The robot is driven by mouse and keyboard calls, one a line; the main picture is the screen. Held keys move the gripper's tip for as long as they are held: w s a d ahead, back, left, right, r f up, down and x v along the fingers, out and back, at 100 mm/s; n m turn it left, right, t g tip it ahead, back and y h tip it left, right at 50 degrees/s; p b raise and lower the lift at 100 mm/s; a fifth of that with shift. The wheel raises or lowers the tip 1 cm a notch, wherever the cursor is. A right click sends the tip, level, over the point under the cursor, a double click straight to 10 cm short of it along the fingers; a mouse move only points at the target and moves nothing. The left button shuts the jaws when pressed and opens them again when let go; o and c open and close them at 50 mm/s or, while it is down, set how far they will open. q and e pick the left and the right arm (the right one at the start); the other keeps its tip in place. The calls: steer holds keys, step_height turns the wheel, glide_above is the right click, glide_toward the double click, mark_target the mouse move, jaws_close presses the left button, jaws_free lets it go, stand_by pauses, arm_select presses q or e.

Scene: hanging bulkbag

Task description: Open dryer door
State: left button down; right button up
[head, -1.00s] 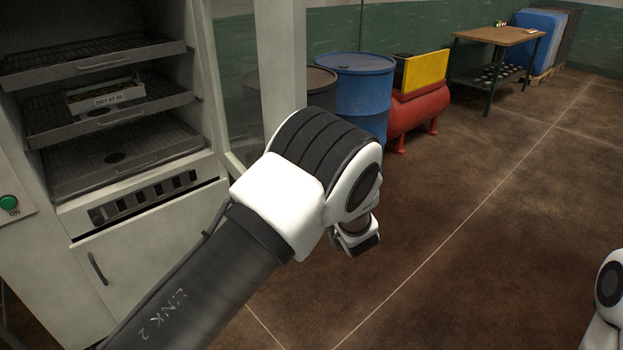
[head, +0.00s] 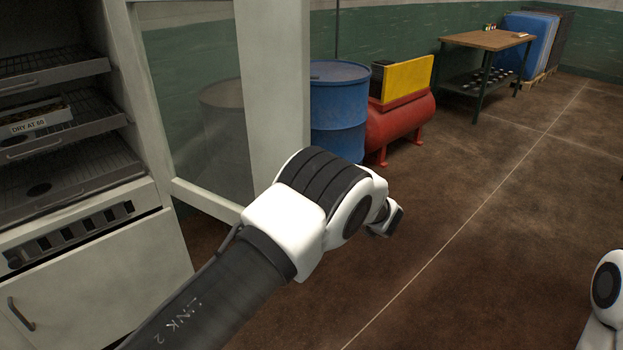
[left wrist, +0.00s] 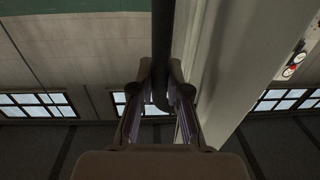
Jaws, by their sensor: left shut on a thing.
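The dryer (head: 160,262) is a pale cabinet at the left of the head view. Its framed glass door (head: 277,85) stands open, swung out to the right of the shelves. In the left wrist view, my left gripper (left wrist: 161,80) is shut on a dark bar-like door handle (left wrist: 162,35), which runs between its fingers beside the pale door frame (left wrist: 225,60). My right gripper is out of view; only a white part of my right arm shows at the right edge.
Inside the dryer are wire shelves (head: 75,180) and a small tray marked "DRY AT 60" (head: 36,122). A blue drum (head: 338,110), a red tank (head: 402,125) and a wooden table (head: 487,39) stand behind. The brown floor (head: 500,250) at right is clear.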

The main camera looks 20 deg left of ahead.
arm_select(q)
steer(key=shift+a+r, duration=0.1)
steer(key=shift+a, duration=0.05)
steer(key=c, duration=1.6)
jaws_free()
steer(key=shift+o, duration=0.9)
steer(key=shift+s+a, duration=0.1)
steer(key=r, duration=1)
steer(key=shift+a, duration=0.2)
